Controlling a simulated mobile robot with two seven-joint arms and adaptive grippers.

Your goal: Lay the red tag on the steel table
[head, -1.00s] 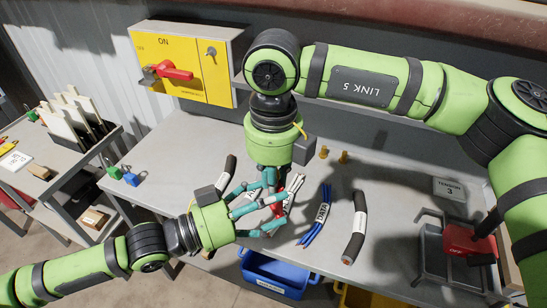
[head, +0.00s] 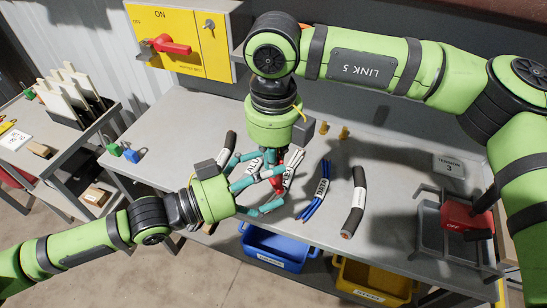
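The red tag (head: 278,182) shows as a small red patch, partly hidden among teal fingers above the steel table (head: 185,135). My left gripper (head: 284,188) comes in from the left, its two fingers spread apart on either side of the red patch. I cannot tell whether they touch it. My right gripper (head: 270,170) points down from above at the same spot. Its fingertips overlap the red patch and the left fingers, so I cannot tell whether it grips the tag.
A white-labelled cable bundle (head: 293,167), blue cables (head: 316,203) and black cables (head: 356,205) lie around the grippers. A blue bin (head: 272,242) and yellow bin (head: 372,283) sit below the front edge.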

